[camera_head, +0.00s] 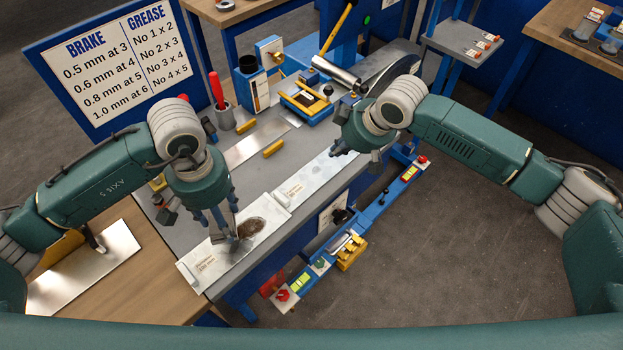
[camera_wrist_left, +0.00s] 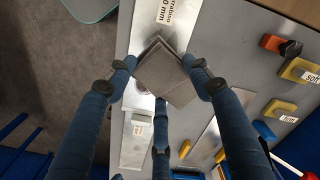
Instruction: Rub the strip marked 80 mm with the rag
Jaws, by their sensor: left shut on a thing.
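My left gripper (camera_head: 234,240) is shut on a folded grey-brown rag (camera_wrist_left: 168,74), low over the near metal strip (camera_head: 212,258). I cannot tell if the rag touches it. That strip has a dark brown smear (camera_head: 255,227) beside the gripper and a label at its near end. In the left wrist view its label (camera_wrist_left: 164,14) is partly cut off and reads "0 mm". A second labelled strip (camera_head: 310,179) lies end to end beyond it. My right gripper (camera_head: 357,158) is open and empty above the far part of the bench.
The grey bench (camera_head: 296,143) carries a red-handled tool in a cup (camera_head: 222,110), yellow blocks (camera_head: 273,148) and a blue box (camera_head: 312,101). A sign board (camera_head: 105,70) stands at the left.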

